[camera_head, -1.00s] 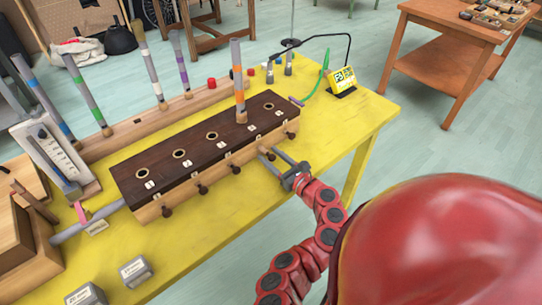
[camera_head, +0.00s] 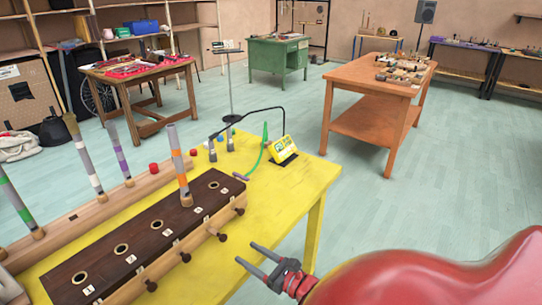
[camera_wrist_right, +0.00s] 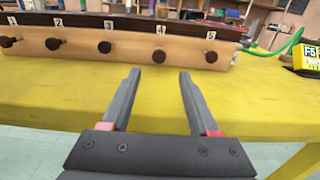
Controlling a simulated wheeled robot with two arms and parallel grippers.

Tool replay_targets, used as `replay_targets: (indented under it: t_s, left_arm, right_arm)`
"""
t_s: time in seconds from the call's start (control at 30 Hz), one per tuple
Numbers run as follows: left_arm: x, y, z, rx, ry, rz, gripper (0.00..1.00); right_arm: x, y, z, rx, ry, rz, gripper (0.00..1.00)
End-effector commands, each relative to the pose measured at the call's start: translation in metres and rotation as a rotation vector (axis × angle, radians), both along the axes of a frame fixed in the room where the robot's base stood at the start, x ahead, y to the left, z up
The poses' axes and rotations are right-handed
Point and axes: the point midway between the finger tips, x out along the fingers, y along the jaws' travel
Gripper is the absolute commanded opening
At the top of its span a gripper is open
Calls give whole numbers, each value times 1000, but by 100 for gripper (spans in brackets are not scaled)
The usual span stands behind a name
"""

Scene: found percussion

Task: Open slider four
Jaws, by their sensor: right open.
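The dark-topped wooden box (camera_head: 105,268) has numbered holes and a row of dark slider knobs along its front. The knob of slider four (camera_head: 221,237) seems to stick out slightly more than its neighbours. In the right wrist view this knob (camera_wrist_right: 158,50), under label 4 (camera_wrist_right: 160,27), lies straight ahead, centred between the finger lines. My right gripper (camera_head: 246,254) is open and empty in front of the box, with a gap to the knob; its fingers (camera_wrist_right: 158,76) also show in the wrist view. My left gripper is out of view.
An orange-striped tube (camera_head: 179,160) stands in the fourth hole. The yellow table (camera_head: 290,205) is clear around the gripper. A yellow display (camera_head: 283,150) and a green hose (camera_head: 260,150) sit at the far right. More striped tubes stand on a rail (camera_head: 90,220) behind.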

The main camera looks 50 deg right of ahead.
Motion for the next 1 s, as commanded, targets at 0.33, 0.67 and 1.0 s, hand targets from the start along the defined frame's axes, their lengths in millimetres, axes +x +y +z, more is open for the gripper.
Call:
replay_targets:
  t_s: [0.33, 0.67, 1.0]
  left_arm:
    - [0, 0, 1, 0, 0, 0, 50]
    - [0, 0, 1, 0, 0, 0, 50]
    - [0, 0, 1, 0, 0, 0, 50]
  right_arm:
    - [-46, -4, -1, 0, 4, 0, 61]
    - [-67, -4, 0, 2, 0, 3, 61]
    - [-67, -4, 1, 2, 0, 4, 61]
